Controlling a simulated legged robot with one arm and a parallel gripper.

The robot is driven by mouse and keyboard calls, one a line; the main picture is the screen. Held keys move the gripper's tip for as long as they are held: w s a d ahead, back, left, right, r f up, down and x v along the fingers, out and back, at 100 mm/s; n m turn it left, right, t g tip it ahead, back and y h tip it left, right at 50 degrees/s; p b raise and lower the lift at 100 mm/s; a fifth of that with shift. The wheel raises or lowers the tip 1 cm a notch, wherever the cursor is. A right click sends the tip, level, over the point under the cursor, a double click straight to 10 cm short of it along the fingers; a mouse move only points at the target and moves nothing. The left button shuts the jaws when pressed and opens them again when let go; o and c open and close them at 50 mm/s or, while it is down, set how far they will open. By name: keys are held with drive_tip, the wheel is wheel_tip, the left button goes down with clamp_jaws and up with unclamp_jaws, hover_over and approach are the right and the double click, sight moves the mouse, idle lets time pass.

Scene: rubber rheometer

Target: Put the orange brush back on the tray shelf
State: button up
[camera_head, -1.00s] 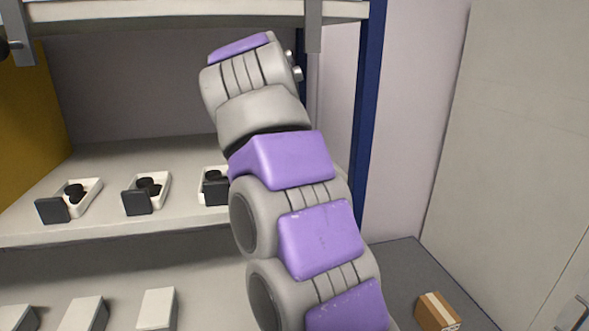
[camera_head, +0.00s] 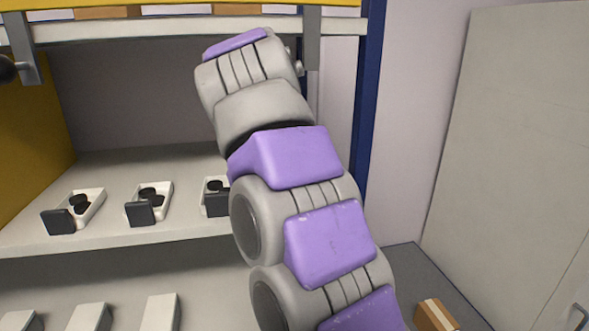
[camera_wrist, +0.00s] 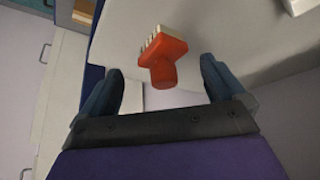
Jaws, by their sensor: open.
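The orange-red brush (camera_wrist: 165,62) shows in the wrist view, with pale bristles at its upper left and a short round handle pointing toward my gripper. It appears to be over or on a pale shelf surface (camera_wrist: 225,30). My gripper (camera_wrist: 162,74) is open, with one dark finger on each side of the brush and visible gaps between. The brush is not visible in the head view, where the end of my arm reaches up near the upper shelf. White trays with black parts (camera_head: 150,200) stand in a row on the middle shelf (camera_head: 120,235).
An upper shelf (camera_head: 180,30) with a yellow edge crosses the top, with a grey bracket (camera_head: 312,40) hanging beside my arm. A blue post (camera_head: 365,120) stands right of my arm. Several white blocks (camera_head: 160,312) are below. A cardboard box (camera_head: 434,316) lies at lower right.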

drive_tip(key=shift+p+v, duration=0.5)
drive_tip(key=shift+v, duration=0.6)
drive_tip(key=s+a, duration=0.5)
drive_tip(key=s, duration=0.5)
drive_tip(key=shift+a+f, duration=0.25)
drive_tip(key=shift+a, duration=0.1)
drive_tip(key=shift+s+d, duration=0.1)
drive_tip(key=s+d+f+n+g, duration=0.25)
drive_tip(key=d+f, duration=0.35)
drive_tip(key=d, duration=0.3)
drive_tip(key=s+d+f+n+g, duration=0.1)
drive_tip(key=s+d+f, duration=0.3)
drive_tip(key=d+f, duration=0.3)
drive_tip(key=s+d+f+n+g+y, duration=0.1)
drive_tip(key=s+d+f, duration=0.2)
drive_tip(key=s+f, duration=0.4)
drive_tip(key=s+d+f+n+g+y, duration=0.1)
drive_tip(key=s+d+f, duration=0.3)
drive_tip(key=s+f, duration=0.4)
drive_tip(key=s+g+y, duration=0.1)
drive_tip(key=s, duration=0.4)
drive_tip(key=shift+s+d+f, duration=0.2)
drive_tip(key=shift+s+f, duration=0.05)
drive_tip(key=shift+s, duration=0.1)
